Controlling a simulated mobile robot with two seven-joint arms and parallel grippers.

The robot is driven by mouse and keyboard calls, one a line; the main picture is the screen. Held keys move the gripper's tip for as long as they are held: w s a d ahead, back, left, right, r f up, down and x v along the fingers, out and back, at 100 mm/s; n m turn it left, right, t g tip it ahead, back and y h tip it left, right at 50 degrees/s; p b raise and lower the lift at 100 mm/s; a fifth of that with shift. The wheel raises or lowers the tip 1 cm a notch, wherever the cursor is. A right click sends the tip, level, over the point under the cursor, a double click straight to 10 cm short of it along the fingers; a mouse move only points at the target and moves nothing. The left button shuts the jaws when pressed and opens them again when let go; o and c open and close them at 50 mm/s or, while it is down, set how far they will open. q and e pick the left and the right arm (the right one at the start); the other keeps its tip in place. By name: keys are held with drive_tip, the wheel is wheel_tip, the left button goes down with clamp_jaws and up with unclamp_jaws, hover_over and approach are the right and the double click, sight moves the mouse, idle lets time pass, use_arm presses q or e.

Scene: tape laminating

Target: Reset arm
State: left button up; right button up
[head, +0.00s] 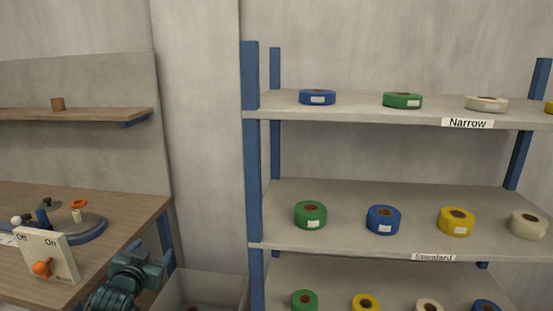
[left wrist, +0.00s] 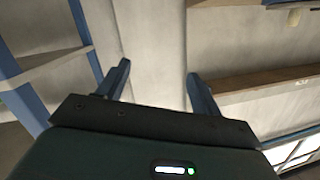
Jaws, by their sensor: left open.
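My left gripper (head: 152,251) is at the lower left of the head view, between the wooden workbench (head: 120,205) and the shelf rack (head: 254,180). In the left wrist view my left gripper (left wrist: 157,75) has its two fingers spread wide with nothing between them, in front of a pale wall. My right gripper is in neither view.
The rack's shelves hold several tape rolls, including a blue roll (head: 317,97) and a green roll (head: 310,214). A grey bin (head: 232,288) stands beside the rack, low down. The workbench carries an On/Off switch panel (head: 58,248) and a round device (head: 92,224).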

use_arm(q)
drive_tip(key=s+d+f+g+h, duration=0.1)
drive_tip(key=s+d+f+g, duration=0.1)
drive_tip(key=s+d+f, duration=0.45)
drive_tip(key=s+d+f+g+h, duration=0.1)
drive_tip(key=s+d+f+h, duration=0.15)
drive_tip(key=s+f, duration=0.65)
drive_tip(key=s+d+f+g, duration=0.1)
drive_tip(key=s+d, duration=0.3)
drive_tip(key=s, duration=0.5)
drive_tip(key=s+d+f+g, duration=0.1)
drive_tip(key=s+d, duration=0.3)
drive_tip(key=s, duration=0.6)
drive_tip(key=shift+s+f+g+h, duration=0.3)
drive_tip(key=shift+f+h, duration=0.05)
drive_tip(key=shift+f, duration=0.05)
